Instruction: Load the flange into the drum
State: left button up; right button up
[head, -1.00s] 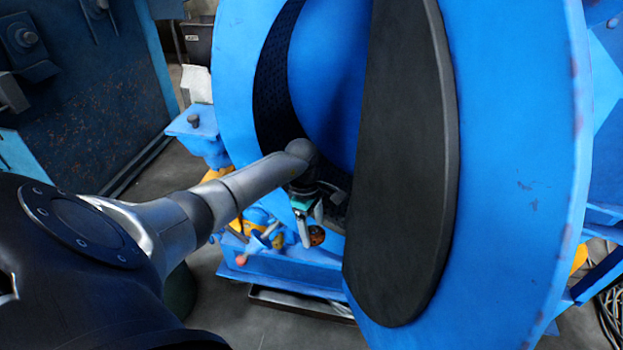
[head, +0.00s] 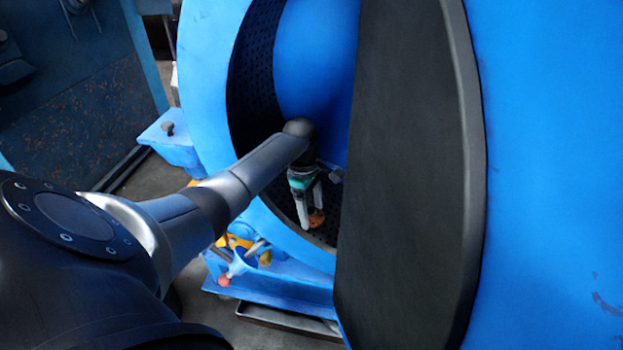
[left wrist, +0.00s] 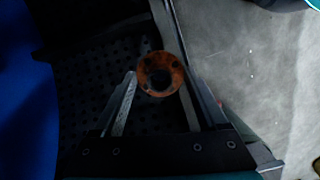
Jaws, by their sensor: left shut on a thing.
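The flange is a rusty orange ring with a centre hole and smaller holes around it. In the left wrist view the flange (left wrist: 160,73) is between the fingertips of my left gripper (left wrist: 158,80), which is shut on it. In the head view the flange (head: 317,218) hangs at the lower end of my left gripper (head: 309,212), inside the drum's opening near its lower rim. The drum (head: 210,60) is large and blue, with a dark perforated lining (head: 255,85). My right gripper is not in view.
A black door panel (head: 410,170) covers the right part of the drum's opening. A blue base (head: 280,285) with a red-knobbed lever (head: 224,281) sits below. A dark blue machine (head: 70,90) stands at left. Grey floor shows beyond the drum edge in the left wrist view.

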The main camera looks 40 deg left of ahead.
pick_arm(q)
jog(key=shift+w+a, duration=0.1)
jog(key=shift+w, duration=0.1)
jog(key=o, duration=1.5)
jog(key=shift+o, duration=0.2)
jog(key=shift+s, duration=0.1)
jog(key=shift+r, duration=0.1)
